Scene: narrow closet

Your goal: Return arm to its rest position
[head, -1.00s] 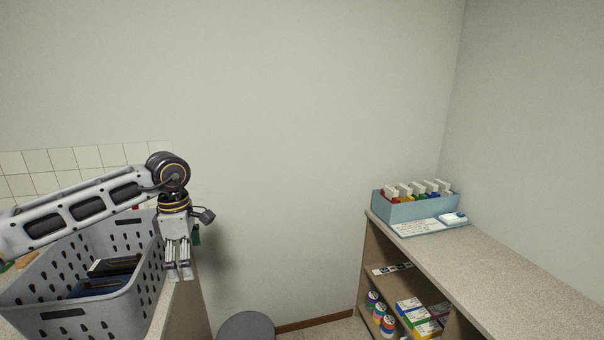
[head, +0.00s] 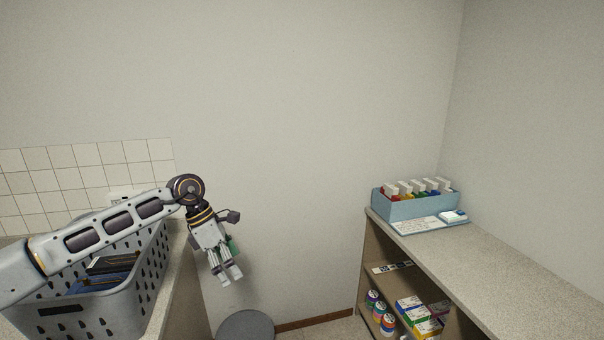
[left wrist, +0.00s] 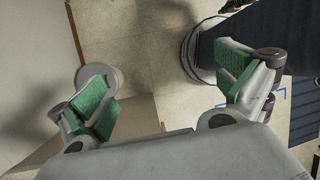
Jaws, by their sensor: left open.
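My left arm comes in from the left in the head view and reaches over the grey basket. My left gripper (head: 231,277) hangs pointing down and slightly right, clear of the left counter's edge and above the floor gap. In the left wrist view its green-padded fingers (left wrist: 165,92) are wide apart with nothing between them. Floor tiles show below. My right gripper is in neither view.
A grey perforated basket (head: 150,285) with dark and blue items stands on the left counter. A round grey stool (head: 246,328) is below. On the right, a shelf unit (head: 480,275) holds a blue box (head: 418,207) and small packages. The middle is free.

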